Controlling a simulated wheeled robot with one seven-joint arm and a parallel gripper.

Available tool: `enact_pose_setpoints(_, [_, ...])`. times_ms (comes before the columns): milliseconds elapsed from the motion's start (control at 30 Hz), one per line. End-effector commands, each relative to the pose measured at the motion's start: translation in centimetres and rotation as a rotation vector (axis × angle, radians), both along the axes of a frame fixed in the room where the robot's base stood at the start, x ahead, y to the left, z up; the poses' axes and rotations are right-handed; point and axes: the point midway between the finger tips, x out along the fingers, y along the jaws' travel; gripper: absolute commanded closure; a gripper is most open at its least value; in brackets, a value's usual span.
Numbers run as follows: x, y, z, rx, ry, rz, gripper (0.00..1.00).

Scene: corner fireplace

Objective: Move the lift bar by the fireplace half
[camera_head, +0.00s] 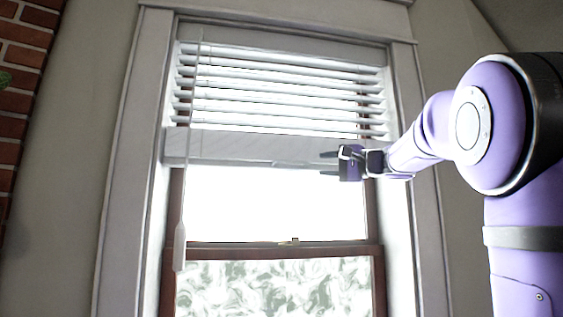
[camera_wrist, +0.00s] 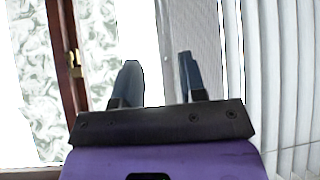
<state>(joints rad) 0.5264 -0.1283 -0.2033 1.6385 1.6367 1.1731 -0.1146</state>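The lift bar (camera_head: 235,147) is the thick pale bottom rail of a white window blind, running level across the window's upper half. In the wrist view it is a grey textured upright strip (camera_wrist: 195,25). My gripper (camera_head: 328,163) reaches in from the right to the bar's right part. Its fingers are apart, one in front of the bar and the other just below its lower edge. The wrist view shows the open fingers (camera_wrist: 160,80) with the bar's thin lower lip (camera_wrist: 165,35) between them. I cannot tell whether they touch the bar.
Raised slats (camera_head: 280,85) hang above the bar. A long thin wand (camera_head: 180,235) hangs at the left. The brown sash (camera_head: 225,252) with a small brass latch (camera_head: 295,241) crosses below. Side frames (camera_head: 125,170) border the window. Brick (camera_head: 22,60) stands at far left.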

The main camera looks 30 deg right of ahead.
Motion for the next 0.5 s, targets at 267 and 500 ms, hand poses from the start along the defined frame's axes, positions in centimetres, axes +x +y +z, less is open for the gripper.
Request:
enact_pose_setpoints(267, [1.8, 0.2, 0.8, 0.013, -0.02, -0.005, 0.62])
enact_pose_setpoints(500, [5.6, 2.0, 1.3, 0.012, -0.018, -0.004, 0.62])
